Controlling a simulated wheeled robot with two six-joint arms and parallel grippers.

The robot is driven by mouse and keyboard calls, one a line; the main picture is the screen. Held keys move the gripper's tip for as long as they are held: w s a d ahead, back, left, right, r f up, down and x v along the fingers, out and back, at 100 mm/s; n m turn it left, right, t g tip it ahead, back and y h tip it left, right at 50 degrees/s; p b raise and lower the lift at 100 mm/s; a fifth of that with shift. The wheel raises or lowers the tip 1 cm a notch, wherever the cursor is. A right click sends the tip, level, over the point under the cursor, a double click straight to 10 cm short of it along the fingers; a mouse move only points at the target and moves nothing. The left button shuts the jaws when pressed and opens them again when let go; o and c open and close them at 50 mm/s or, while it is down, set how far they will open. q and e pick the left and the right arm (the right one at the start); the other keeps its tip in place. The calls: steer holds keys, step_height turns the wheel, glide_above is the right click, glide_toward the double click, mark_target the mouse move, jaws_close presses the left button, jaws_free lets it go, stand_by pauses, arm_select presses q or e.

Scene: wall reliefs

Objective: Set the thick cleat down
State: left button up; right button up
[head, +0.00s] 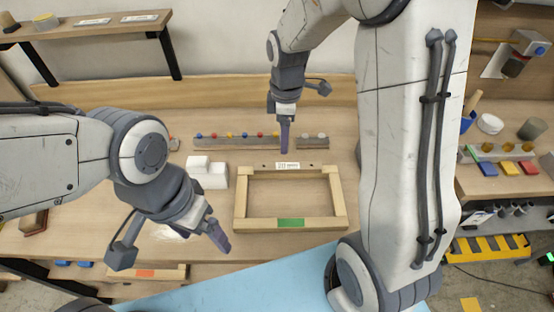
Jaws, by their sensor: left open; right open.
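A rectangular wooden frame (240,200) lies on the workbench. Its near bar has a green label (290,223) and its far bar has a white label (288,165). Another wooden bar with an orange label (147,273) lies at the lower left. I cannot tell which bar is the thick cleat. My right gripper (285,148) points down just behind or above the far bar, with nothing visible in it. My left gripper (221,240) is open and empty, left of the frame's near left corner. The gap between its fingers is hard to see.
White blocks (208,174) stand left of the frame. A grey rail with coloured knobs (237,143) runs behind it. A raised wooden shelf (95,30) stands at the back left. My large white arm link hides the bench right of the frame. The frame's inside looks empty.

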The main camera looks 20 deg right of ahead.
steer(key=s+a+r+m, duration=0.1)
steer(key=s+a+m, duration=0.1)
steer(key=s+a, duration=0.2)
steer(key=s+a+r+m, duration=0.2)
steer(key=s+a, duration=0.2)
steer(key=s, duration=0.7)
steer(key=s+a+r+m+y, duration=0.1)
steer(key=s+a+r+m, duration=0.1)
steer(key=s, duration=0.5)
steer(key=shift+s+a+r+m, duration=0.3)
steer(key=shift+a+m, duration=0.2)
steer(key=shift+a, duration=0.6)
steer(key=shift+f, duration=0.1)
